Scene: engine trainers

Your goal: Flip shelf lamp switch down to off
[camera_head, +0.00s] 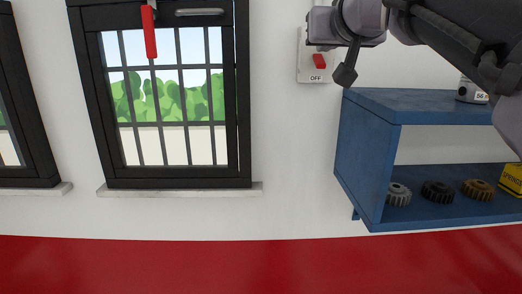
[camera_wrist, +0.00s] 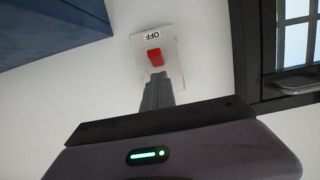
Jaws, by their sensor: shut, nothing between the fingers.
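The lamp switch is a red rocker (camera_head: 319,61) on a white wall plate (camera_head: 303,72) with an OFF label below it. My arm and gripper cover the plate's upper part in the head view. In the wrist view the red rocker (camera_wrist: 155,57) shows upside down, with the OFF label above it and the plate (camera_wrist: 174,62) around it. My gripper (camera_head: 345,76) is shut and empty, just right of the plate in the head view. In the wrist view its fingertips (camera_wrist: 158,82) point at the rocker and lie close to it; I cannot tell whether they touch.
A blue shelf (camera_head: 357,150) is on the wall below and right of the switch, with several gears, a yellow box (camera_head: 512,179) and a can (camera_head: 470,90). A dark barred window (camera_head: 245,100) with a red handle (camera_head: 150,32) is left. The wall between is clear.

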